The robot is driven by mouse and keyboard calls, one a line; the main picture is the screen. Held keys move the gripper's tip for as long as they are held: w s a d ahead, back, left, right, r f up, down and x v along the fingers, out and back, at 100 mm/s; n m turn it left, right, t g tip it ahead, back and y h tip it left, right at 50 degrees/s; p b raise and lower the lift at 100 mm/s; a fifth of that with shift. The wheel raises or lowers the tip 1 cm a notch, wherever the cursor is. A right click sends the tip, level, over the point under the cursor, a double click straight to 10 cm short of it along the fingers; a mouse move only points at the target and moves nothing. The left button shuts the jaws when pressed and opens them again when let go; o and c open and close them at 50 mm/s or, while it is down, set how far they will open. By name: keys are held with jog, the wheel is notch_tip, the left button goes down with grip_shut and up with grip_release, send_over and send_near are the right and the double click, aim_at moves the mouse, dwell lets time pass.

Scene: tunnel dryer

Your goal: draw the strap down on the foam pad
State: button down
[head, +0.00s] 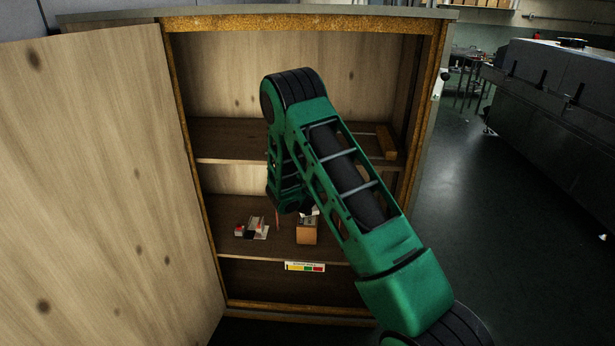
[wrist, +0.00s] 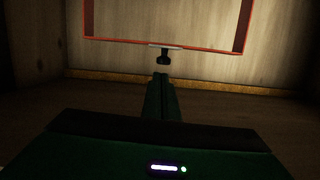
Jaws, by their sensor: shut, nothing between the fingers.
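My gripper (wrist: 162,76) is shut and empty in the wrist view, its narrow fingers together and pointing forward. Just ahead of the fingertips is a small dark tab (wrist: 163,58), hanging below the lower bar of a red frame (wrist: 120,41). I cannot tell whether the fingertips touch the tab. In the head view my arm reaches into an open cabinet and hides most of my gripper. An orange-brown block (head: 306,234) sits on the lower shelf below my wrist. I cannot clearly make out the strap or the foam pad in either view.
Small red and white items (head: 254,229) lie left of the block on the lower shelf (head: 275,245). A coloured label (head: 305,267) is on its front edge. A wooden bar (head: 387,141) lies on the upper shelf.

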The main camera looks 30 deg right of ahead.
jog(key=shift+x, duration=1.95)
